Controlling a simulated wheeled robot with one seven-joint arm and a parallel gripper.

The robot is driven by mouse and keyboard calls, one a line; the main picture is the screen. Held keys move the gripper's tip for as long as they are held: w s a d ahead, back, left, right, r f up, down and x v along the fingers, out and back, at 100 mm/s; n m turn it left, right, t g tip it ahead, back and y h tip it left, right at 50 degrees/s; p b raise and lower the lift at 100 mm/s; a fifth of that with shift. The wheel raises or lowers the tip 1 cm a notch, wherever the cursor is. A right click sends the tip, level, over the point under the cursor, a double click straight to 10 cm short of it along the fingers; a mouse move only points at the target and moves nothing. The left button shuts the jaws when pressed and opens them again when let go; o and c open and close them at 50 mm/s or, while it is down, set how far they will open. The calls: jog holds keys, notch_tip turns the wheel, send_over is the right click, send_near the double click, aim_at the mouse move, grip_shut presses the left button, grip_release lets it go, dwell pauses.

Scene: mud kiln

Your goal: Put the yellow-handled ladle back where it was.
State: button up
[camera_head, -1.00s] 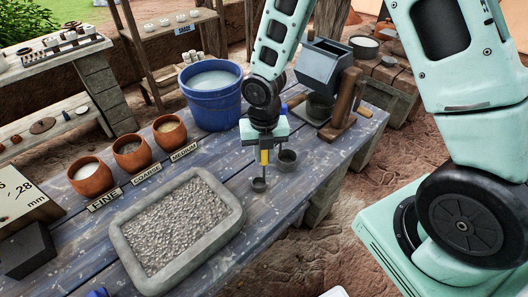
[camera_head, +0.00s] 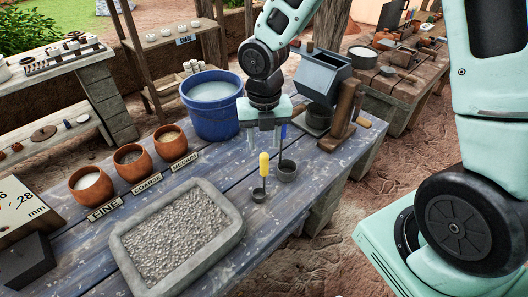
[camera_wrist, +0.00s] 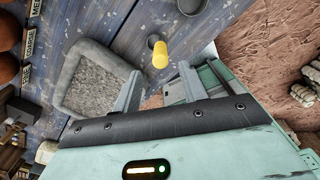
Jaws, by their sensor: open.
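The yellow-handled ladle (camera_head: 264,164) stands upright on the blue plank table (camera_head: 205,160), its small grey cup (camera_head: 258,195) at the bottom. My gripper (camera_head: 264,148) is open and empty, above the handle's top, with its fingers apart to either side. In the wrist view the yellow handle (camera_wrist: 160,55) shows end-on, just beyond the gap between the open fingers (camera_wrist: 160,84). I cannot tell from the frames what, if anything, the ladle's cup contains.
A blue-handled ladle with a larger grey cup (camera_head: 286,171) stands close behind to the right. A grey stone tray of gravel (camera_head: 118,246) lies to the left front. Behind are a blue bucket (camera_head: 212,108), several clay pots (camera_head: 90,185) and a grey hopper (camera_head: 322,76).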

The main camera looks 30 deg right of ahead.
notch_tip(320, 180, up, 3)
jog(key=shift+s+a+r+m, duration=0.25)
jog(key=shift+m, duration=0.05)
jog(key=s+a+r+m, duration=0.2)
jog(key=s+m, duration=0.4)
jog(key=m, duration=0.2)
jog(key=s+a+r+m, duration=0.2)
jog(key=s+a+m, duration=0.1)
jog(key=s+m, duration=0.4)
jog(key=s+a+r+m, duration=0.2)
jog(key=s+m, duration=0.5)
jog(key=m, duration=0.2)
jog(key=shift+a+r+y, duration=0.3)
jog(key=shift+a, duration=0.05)
jog(key=shift+d, duration=0.1)
